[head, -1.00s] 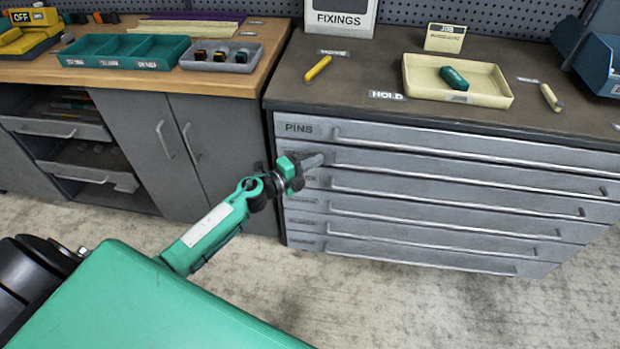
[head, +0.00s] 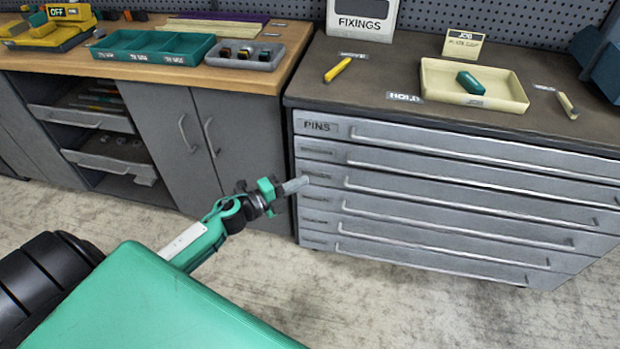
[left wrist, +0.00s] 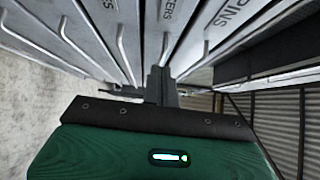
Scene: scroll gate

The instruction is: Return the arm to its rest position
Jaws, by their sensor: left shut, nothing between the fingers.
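My left gripper (head: 291,186) is in front of the left edge of the grey drawer cabinet (head: 450,185), level with its upper drawers. Its fingers are shut together with nothing between them. In the left wrist view the closed fingers (left wrist: 161,88) point toward the drawer fronts and their long handles. In that view I cannot tell whether the fingertips touch the cabinet. All the cabinet drawers look shut. My right gripper is in neither view.
On the cabinet top are a cream tray (head: 515,103) holding a green piece (head: 470,82), a yellow stick (head: 338,70) and a pale stick (head: 567,105). A wooden bench (head: 270,75) stands left with a green tray (head: 150,48). Bare floor lies before the cabinet.

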